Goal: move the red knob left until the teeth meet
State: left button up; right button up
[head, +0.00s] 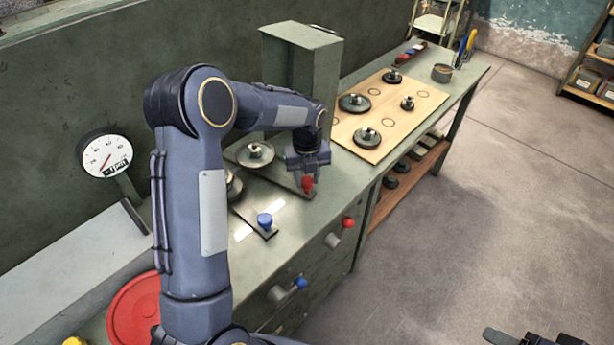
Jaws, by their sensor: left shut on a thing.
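The red knob (308,184) stands on the right part of a dark plate on the green bench. My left gripper (306,176) comes down over the knob and is shut on it. Left of the gripper a toothed wheel (255,154) with a metal hub sits on the plate. A second wheel (234,186) is partly hidden behind my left arm. I cannot tell from here whether their teeth touch. Part of my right gripper (530,338) shows at the bottom right edge, too cut off to read its jaws.
A blue knob (265,221) stands in front of the wheels. A wooden board (412,110) with several wheels lies right. A dial gauge (104,156) and red disc (135,312) are left.

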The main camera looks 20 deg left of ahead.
pick_arm(q)
grip_shut()
jog(key=s+m, duration=0.1)
jog(key=s, duration=0.1)
jog(key=s+a+m, duration=0.1)
jog(key=s, duration=0.2)
jog(key=s+a+m, duration=0.1)
jog(key=s, duration=0.2)
jog(key=o, duration=1)
grip_release()
jog(key=shift+r, duration=3.95)
